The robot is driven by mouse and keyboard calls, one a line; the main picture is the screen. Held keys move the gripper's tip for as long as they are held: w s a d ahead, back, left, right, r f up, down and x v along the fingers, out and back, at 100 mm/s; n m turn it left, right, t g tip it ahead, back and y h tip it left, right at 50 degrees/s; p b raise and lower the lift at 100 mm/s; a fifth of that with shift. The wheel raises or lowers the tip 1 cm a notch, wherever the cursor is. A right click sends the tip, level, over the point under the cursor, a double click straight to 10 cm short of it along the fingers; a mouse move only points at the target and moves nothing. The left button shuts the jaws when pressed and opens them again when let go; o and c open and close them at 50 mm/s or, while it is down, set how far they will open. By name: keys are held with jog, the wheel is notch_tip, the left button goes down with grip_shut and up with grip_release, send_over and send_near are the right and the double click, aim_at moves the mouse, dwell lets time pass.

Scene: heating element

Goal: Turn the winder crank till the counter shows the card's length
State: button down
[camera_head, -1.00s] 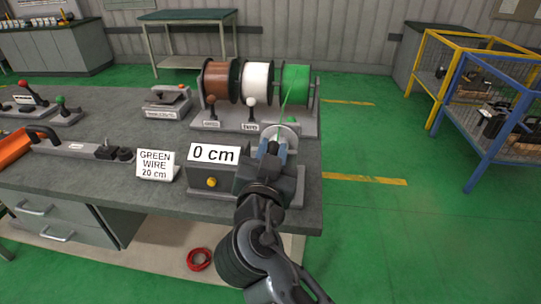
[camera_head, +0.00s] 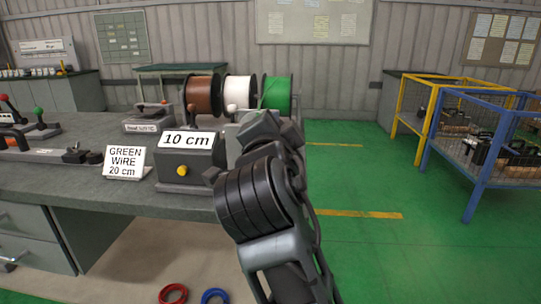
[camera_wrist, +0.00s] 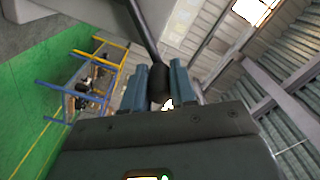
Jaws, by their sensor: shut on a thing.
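The counter (camera_head: 187,140) is a white display reading "10 cm" on a grey box with a yellow button. The card (camera_head: 124,163) to its left reads "GREEN WIRE 20 cm". In the wrist view my gripper (camera_wrist: 161,67) is shut on the dark crank handle (camera_wrist: 159,86), its two blue-grey fingers on either side of it. A dark rod runs up from the handle. In the head view my arm hides the gripper, the crank and most of the winder. The green wire spool (camera_head: 277,92) stands behind my arm; its wire run is hidden.
A brown spool (camera_head: 203,95) and a white spool (camera_head: 239,92) stand left of the green one. The workbench (camera_head: 165,201) extends left with tools on it. A red ring (camera_head: 173,294) and a blue ring (camera_head: 215,296) lie below. Green floor is open at right, before the wire cages.

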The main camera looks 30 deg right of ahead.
jog(key=f+m+b, duration=0.1)
jog(key=b, duration=0.2)
jog(key=d+f+m+b, duration=0.1)
jog(key=m+b, duration=0.1)
jog(key=s+f+m+b, duration=0.1)
jog(key=m+b, duration=0.1)
jog(key=b, duration=0.1)
jog(key=shift+s+d+f+b, duration=0.1)
jog(key=shift+d+f+b, duration=0.05)
jog(key=shift+d+b, duration=0.2)
jog(key=c, duration=0.9)
grip_release()
jog(key=shift+s, duration=0.1)
jog(key=v, duration=0.7)
jog(key=shift+s+a, duration=0.25)
